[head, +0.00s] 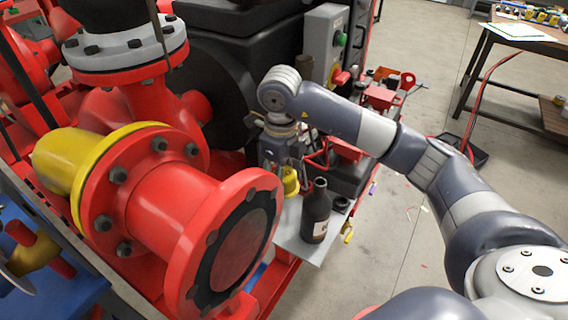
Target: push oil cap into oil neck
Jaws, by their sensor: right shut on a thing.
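My right gripper (280,160) points down beside the black pump housing, above a small grey shelf. It is shut on the oil cap, which is mostly hidden by the fingers. A yellow round part (291,182) shows right at the fingertips; I cannot tell whether it is the cap or part of the neck. The oil neck is not clearly visible behind the gripper and the red flange. I cannot tell whether cap and neck touch. My left gripper is not in view.
A dark bottle (316,212) stands on the grey shelf (296,244), close to the right gripper. A large red flanged pipe (230,240) fills the near left. A control box (325,40) with a green button stands behind. A workbench (515,40) is at the far right.

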